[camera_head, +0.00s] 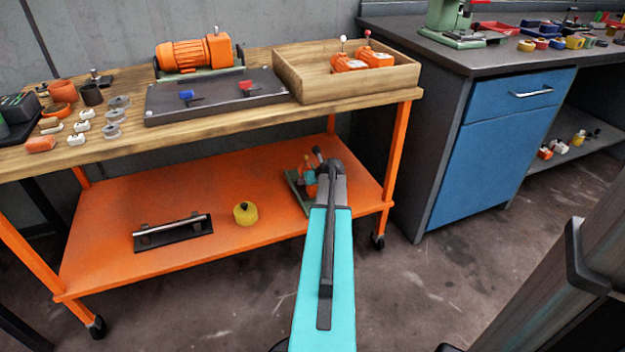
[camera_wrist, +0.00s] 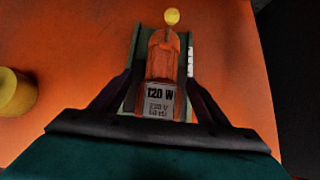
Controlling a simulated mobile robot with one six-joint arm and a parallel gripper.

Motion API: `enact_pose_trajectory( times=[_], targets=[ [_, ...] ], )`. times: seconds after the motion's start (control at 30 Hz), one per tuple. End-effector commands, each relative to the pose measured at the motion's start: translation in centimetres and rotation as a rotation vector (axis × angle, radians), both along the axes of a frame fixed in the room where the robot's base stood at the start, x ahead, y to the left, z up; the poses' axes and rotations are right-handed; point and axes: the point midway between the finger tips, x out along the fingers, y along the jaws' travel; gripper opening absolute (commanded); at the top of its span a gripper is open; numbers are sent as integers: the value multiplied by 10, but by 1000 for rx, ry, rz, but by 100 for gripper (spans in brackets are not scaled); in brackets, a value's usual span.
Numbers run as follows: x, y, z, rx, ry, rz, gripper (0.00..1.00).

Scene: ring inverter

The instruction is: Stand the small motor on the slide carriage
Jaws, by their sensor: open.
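In the wrist view, a small orange motor (camera_wrist: 163,62) with a "120 W" label and a yellow knob on a stalk lies on or in a green base (camera_wrist: 134,52). The motor also shows in the head view (camera_head: 309,182), partly hidden by my arm, on the orange lower shelf. My gripper (camera_wrist: 162,78) is open, with one finger on each side of the motor; whether they touch it I cannot tell. Two similar orange motors (camera_head: 362,61) sit in the wooden tray. A silver rail on a dark base (camera_head: 171,231) lies at the shelf's left; I cannot tell which part is the slide carriage.
A yellow round piece (camera_head: 244,213) stands on the orange shelf (camera_head: 200,265), left of my gripper. Above is the wooden bench top (camera_head: 225,125) with a large orange motor (camera_head: 194,52), a dark plate (camera_head: 215,103) and a wooden tray (camera_head: 335,93). A blue cabinet (camera_head: 490,160) stands right.

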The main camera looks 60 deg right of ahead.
Motion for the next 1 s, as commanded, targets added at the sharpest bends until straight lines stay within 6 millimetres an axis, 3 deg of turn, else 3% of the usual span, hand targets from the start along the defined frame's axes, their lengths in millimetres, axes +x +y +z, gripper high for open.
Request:
enact_pose_trajectory(
  times=[1.0],
  targets=[
    [-69, 52, 87, -3, -3, -2, 69]
  ],
)
